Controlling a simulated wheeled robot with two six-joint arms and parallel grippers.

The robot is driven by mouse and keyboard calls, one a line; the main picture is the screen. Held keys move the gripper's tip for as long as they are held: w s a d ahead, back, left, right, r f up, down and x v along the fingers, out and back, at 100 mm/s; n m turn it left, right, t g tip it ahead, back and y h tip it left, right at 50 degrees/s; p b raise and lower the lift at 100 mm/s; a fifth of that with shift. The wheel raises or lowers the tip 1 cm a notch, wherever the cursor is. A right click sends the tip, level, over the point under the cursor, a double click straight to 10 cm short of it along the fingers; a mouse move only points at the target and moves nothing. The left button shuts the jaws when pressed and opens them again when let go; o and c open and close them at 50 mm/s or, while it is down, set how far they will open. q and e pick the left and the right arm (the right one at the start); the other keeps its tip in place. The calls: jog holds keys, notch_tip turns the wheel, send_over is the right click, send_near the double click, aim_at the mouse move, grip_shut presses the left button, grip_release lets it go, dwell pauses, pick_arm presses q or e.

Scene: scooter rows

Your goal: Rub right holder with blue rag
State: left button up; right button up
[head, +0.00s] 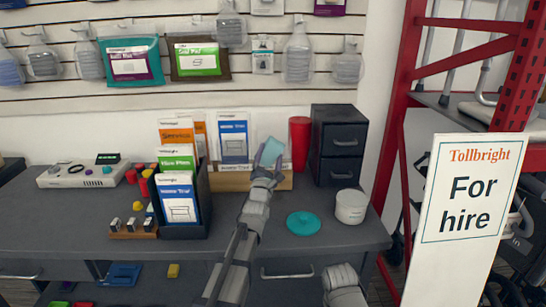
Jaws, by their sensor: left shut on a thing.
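My left gripper (268,160) is shut on a light blue rag (272,150), which stands up from its tips. It is over the back of the counter, in front of the right holder (284,182), a low tan wooden one. A white and blue leaflet (233,139) stands in this holder. The rag overlaps the space above the holder's right part; I cannot tell whether they touch. The left, dark holder (187,230) has several leaflets in orange, green and blue. Part of my right arm shows at the bottom, but its gripper is out of view.
A red cup (299,143) and a black drawer unit (337,148) stand right of the rag. A teal disc (303,223) and a white tub (351,206) are on the right of the grey counter (270,235). A "For hire" sign (464,215) stands at the right.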

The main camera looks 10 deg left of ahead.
pick_arm(q)
jog(key=shift+s+a, duration=0.25)
jog(key=shift+a, duration=0.5)
jog(key=shift+s+a, duration=0.25)
jog(key=shift+a, duration=0.45)
jog(key=shift+s+d, duration=0.3)
jog(key=shift+s, duration=0.65)
jog(key=shift+s+d, duration=0.25)
jog(key=shift+s, duration=0.7)
jog(key=shift+s+d, duration=0.3)
jog(key=shift+s, duration=0.65)
jog(key=s, duration=0.1)
jog(key=s+d, duration=0.1)
jog(key=s, duration=0.1)
jog(key=shift+a, duration=0.1)
